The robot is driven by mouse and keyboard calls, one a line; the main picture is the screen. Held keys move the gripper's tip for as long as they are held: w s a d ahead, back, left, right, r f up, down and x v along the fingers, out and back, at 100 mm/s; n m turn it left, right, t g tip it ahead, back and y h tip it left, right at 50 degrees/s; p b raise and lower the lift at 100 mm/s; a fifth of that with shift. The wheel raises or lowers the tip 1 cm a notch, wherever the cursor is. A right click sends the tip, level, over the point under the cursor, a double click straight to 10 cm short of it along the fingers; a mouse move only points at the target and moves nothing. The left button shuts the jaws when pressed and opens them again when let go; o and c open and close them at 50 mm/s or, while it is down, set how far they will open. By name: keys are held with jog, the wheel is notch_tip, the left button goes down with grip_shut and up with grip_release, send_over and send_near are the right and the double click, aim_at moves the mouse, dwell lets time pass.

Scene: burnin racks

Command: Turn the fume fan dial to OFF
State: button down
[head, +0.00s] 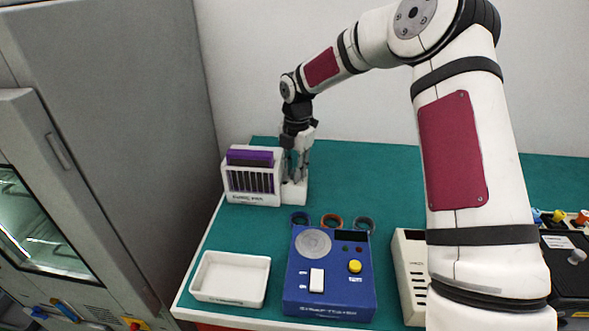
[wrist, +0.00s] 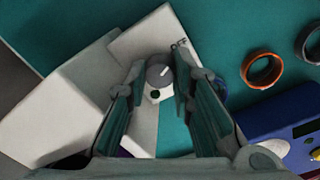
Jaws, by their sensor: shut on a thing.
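The fume fan dial (wrist: 158,74) is a small round grey knob with a white pointer mark. It sits on a narrow white unit (head: 294,193) beside the white rack. A small dark green spot shows just below the dial in the wrist view. My gripper (head: 298,166) points down over this unit, and its fingers are closed on the dial from both sides. In the head view the fingers hide the dial.
The white rack (head: 252,198) with purple-topped boards stands directly left. Three rings, blue, orange (head: 332,221) and grey, lie in front. A blue tester box (head: 328,291) and an empty white tray (head: 230,296) stand nearer. Green mat is clear behind.

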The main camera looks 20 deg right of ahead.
jog(key=c, duration=1.4)
grip_release()
jog(key=shift+o, duration=0.2)
